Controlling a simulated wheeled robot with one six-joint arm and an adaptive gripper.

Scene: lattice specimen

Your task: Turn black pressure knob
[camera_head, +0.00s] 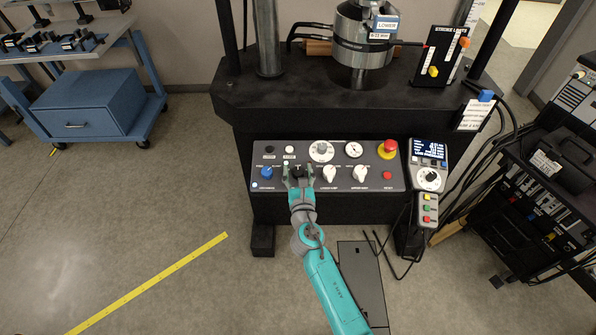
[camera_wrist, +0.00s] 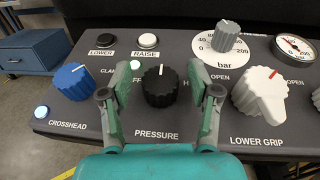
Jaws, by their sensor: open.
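The black pressure knob (camera_wrist: 160,87) is a ribbed round knob with a light pointer mark on top, above the label PRESSURE on the grey control panel (camera_wrist: 185,125). In the wrist view my gripper (camera_wrist: 160,92) is open, with one finger on each side of the knob. A narrow gap shows between each finger and the knob. In the head view my gripper (camera_head: 298,172) is at the left half of the panel and mostly hides the black knob.
The blue crosshead knob (camera_wrist: 74,82) is left of my gripper; the white lower grip knob (camera_wrist: 260,92) is close on the right. A grey knob (camera_wrist: 227,36) with a bar scale is behind. A red emergency button (camera_head: 389,148) and a pendant (camera_head: 430,165) are farther right.

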